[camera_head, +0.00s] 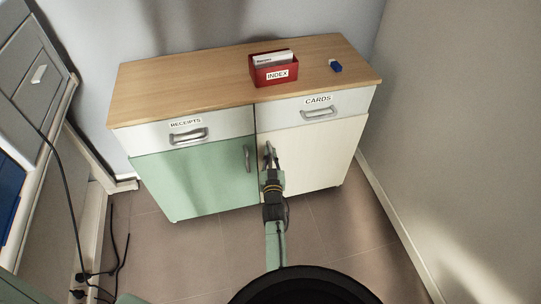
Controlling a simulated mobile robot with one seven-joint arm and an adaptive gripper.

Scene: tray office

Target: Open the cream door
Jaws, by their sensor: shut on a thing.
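The cream door (318,158) is the lower right front of the cabinet, under the drawer labelled CARDS (318,108). It looks closed, level with the cabinet front. Its handle (267,150) is near the door's left edge and is partly hidden by my gripper. My gripper (271,158) is at this handle and shut on it. The exact finger contact is too small to make out.
The green door (200,178) with its own handle (247,158) is just left, under the RECEIPTS drawer (188,132). A red INDEX box (275,75) and a small blue object (335,67) stand on the wooden top. Floor in front is clear; a wall stands right, cables lie left.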

